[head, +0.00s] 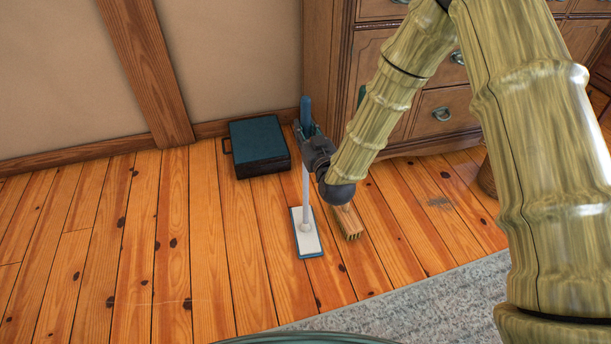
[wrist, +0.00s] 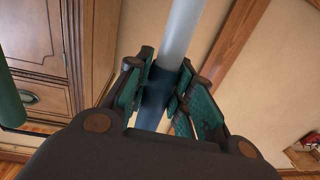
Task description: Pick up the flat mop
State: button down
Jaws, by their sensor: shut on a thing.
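The flat mop (head: 306,195) stands upright, with a flat white head edged in blue low over the floor, a pale grey pole and a blue grip on top. I cannot tell whether the head touches the boards. My gripper (head: 307,132) is shut around the upper part of the mop, by the blue grip. In the wrist view, the two green-padded fingers of my gripper (wrist: 164,88) close on the blue grip (wrist: 153,106), and the grey pole (wrist: 181,32) runs on past them. My gripper hides part of the grip.
A wooden brush head (head: 348,222) stands just right of the mop head, partly behind my arm. A dark green case (head: 258,147) lies by the wall to the left. A wooden cabinet (head: 440,113) stands behind. A grey rug (head: 425,300) lies in front. The floor at left is clear.

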aim_at(307, 123)
jog(key=shift+s+r+p, duration=0.1)
jog(key=shift+r+p, duration=0.95)
jog(key=shift+r, duration=0.8)
jog(key=s+r+p, duration=0.1)
jog(key=s+p, duration=0.3)
jog(key=s, duration=1.2)
jog(key=shift+r, duration=0.15)
jog(key=shift+w, duration=0.1)
